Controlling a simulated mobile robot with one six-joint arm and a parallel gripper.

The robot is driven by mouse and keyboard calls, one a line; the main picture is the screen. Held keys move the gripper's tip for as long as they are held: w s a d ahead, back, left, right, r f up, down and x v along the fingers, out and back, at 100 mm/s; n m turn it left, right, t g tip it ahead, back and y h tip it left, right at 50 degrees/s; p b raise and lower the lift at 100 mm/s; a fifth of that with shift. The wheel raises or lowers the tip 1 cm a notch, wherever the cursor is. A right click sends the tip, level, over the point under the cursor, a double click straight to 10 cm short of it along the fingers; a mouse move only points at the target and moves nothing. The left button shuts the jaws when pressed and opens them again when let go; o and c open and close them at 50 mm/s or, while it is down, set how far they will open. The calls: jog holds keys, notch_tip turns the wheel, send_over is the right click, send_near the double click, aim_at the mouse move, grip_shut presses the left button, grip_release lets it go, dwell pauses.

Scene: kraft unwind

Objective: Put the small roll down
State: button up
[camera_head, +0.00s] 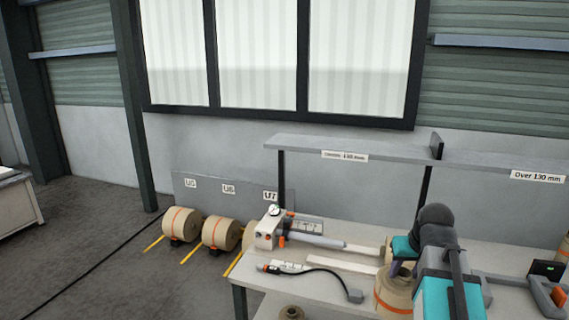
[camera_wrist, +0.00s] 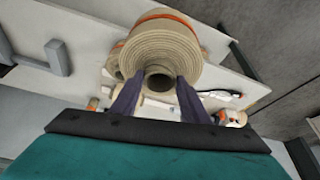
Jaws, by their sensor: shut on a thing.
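A tan paper roll with an orange band (camera_wrist: 165,45) fills the upper middle of the wrist view, its round core facing me. My gripper (camera_wrist: 159,78) is shut on this small roll, with one dark finger on each side of the core. In the head view a tan roll with an orange band (camera_head: 392,293) shows at the workbench (camera_head: 325,280), partly behind my teal arm. My fingertips are hidden there. I cannot tell whether the held roll touches a surface. More tan roll surface shows behind it in the wrist view.
A spindle unit (camera_head: 267,232) with a grey shaft stands on the bench, a black cable (camera_head: 318,272) in front. A grey shelf (camera_head: 380,151) with size labels runs above. Larger rolls (camera_head: 182,224) stand on the floor at left.

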jog(key=w+a+r+n, duration=0.1)
jog(key=w+a, duration=0.2)
jog(key=a, duration=0.6)
jog(key=w+a+r, duration=0.1)
jog(key=w+a, duration=0.2)
jog(key=a, duration=0.5)
notch_tip(320, 180, down, 11)
jog(key=b, duration=1.1)
jog(key=shift+s+r, duration=0.15)
jog(key=shift+s, duration=0.25)
jog(key=s+f, duration=0.5)
jog(key=f, duration=0.1)
jog(key=shift+f, duration=0.3)
